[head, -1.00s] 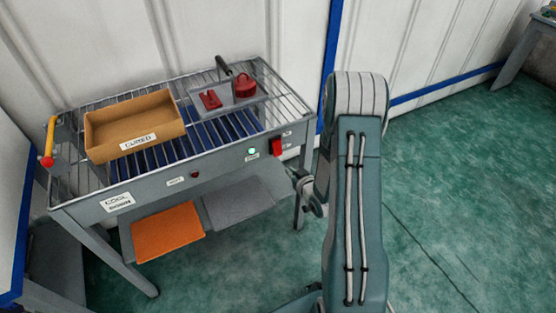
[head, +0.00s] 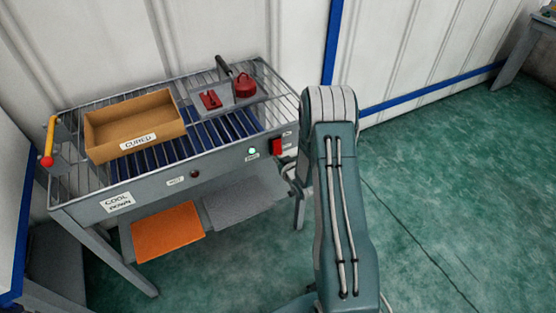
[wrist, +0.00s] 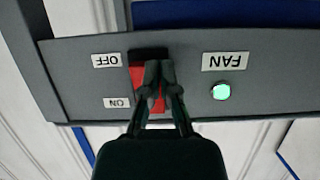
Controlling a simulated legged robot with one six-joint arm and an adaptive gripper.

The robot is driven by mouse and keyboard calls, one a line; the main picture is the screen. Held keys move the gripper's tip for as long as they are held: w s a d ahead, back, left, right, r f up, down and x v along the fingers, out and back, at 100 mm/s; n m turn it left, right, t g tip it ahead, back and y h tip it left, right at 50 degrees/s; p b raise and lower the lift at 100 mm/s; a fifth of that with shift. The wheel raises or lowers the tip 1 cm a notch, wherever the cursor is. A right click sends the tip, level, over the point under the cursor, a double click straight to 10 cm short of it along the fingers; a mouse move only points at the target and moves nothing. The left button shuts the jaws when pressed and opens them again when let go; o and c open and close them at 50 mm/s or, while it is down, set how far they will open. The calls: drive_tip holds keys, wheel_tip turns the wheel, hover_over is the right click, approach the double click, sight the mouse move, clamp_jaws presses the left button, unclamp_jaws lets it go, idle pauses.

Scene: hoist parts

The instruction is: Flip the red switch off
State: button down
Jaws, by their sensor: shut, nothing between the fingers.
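The red switch (head: 276,146) is on the front panel of the grey cool-down table, near its right end. In the wrist view, which is upside down, the switch (wrist: 138,80) shows red with a dark strip at the picture's top, by the OFF label (wrist: 106,60). The ON label (wrist: 117,102) is at the lower end of the picture. My gripper (wrist: 160,70) is shut and empty, its fingertips over the switch and hiding part of it. I cannot tell whether they touch. In the head view my arm hides the gripper.
A green lamp (wrist: 221,92) is lit beside the FAN label (wrist: 226,61). On the table stand a CURED box (head: 110,124) and a tray with red parts (head: 225,97). An orange mat (head: 167,233) and a grey mat (head: 240,202) are below. Open floor lies right.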

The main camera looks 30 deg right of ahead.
drive_tip(key=shift+w+f, duration=0.4)
drive_tip(key=shift+f, duration=0.2)
drive_tip(key=shift+r, duration=0.95)
drive_tip(key=shift+s, duration=0.15)
